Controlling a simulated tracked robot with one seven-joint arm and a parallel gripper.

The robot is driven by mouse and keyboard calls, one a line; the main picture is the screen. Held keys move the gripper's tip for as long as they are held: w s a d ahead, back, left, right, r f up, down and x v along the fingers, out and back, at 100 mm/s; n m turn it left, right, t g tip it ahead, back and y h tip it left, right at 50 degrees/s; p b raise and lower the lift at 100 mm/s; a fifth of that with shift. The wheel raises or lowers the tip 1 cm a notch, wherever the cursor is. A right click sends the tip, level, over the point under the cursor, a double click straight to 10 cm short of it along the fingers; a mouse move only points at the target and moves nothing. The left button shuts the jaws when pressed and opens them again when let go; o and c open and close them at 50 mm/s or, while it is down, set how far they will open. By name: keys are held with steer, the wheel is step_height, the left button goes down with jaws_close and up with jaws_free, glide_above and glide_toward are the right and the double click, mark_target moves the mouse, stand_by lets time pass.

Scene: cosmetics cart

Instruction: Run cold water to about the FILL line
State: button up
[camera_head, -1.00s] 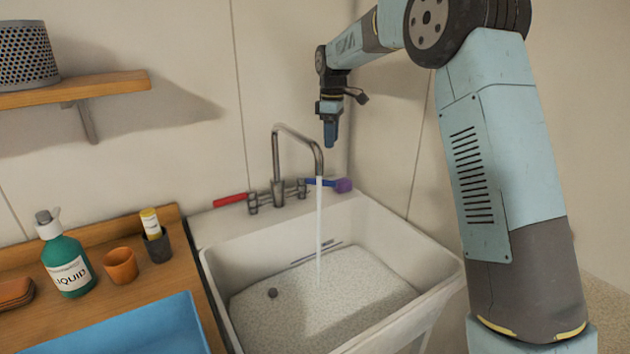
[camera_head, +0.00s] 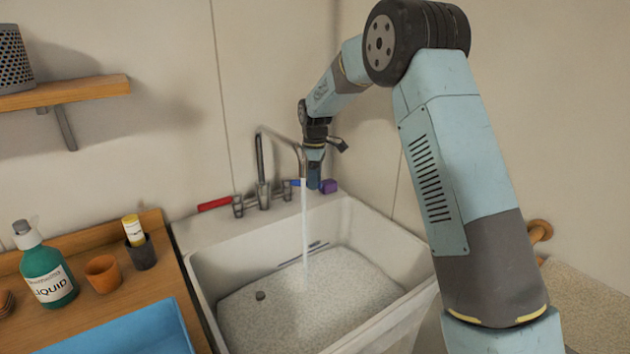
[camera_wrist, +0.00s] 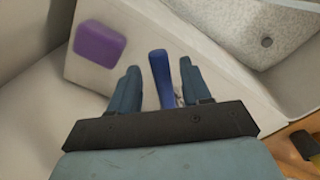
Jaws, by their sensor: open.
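A white sink (camera_head: 205,290) stands under a metal faucet (camera_head: 262,165), and a stream of water (camera_head: 305,225) falls from its spout. The faucet has a red handle (camera_head: 214,203) at left and a blue handle (camera_head: 293,182) at right. My gripper (camera_head: 314,187) is down at the blue handle, partly hiding it. In the wrist view the blue handle (camera_wrist: 161,78) lies between the open fingers of my gripper (camera_wrist: 160,70), with gaps visible beside it. Dark marks (camera_head: 303,253) show on the sink's back wall; no lettering is readable. The water level is hard to tell.
A purple block (camera_head: 328,186) lies on the sink's back ledge close to my gripper. At left, a wooden counter (camera_head: 88,245) holds a green bottle (camera_head: 47,272), an orange cup (camera_head: 103,273), a dark cup (camera_head: 142,254) and a blue tray (camera_head: 130,335). A shelf (camera_head: 70,93) hangs above.

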steer(key=shift+f, duration=0.35)
jaws_close()
stand_by(0.3)
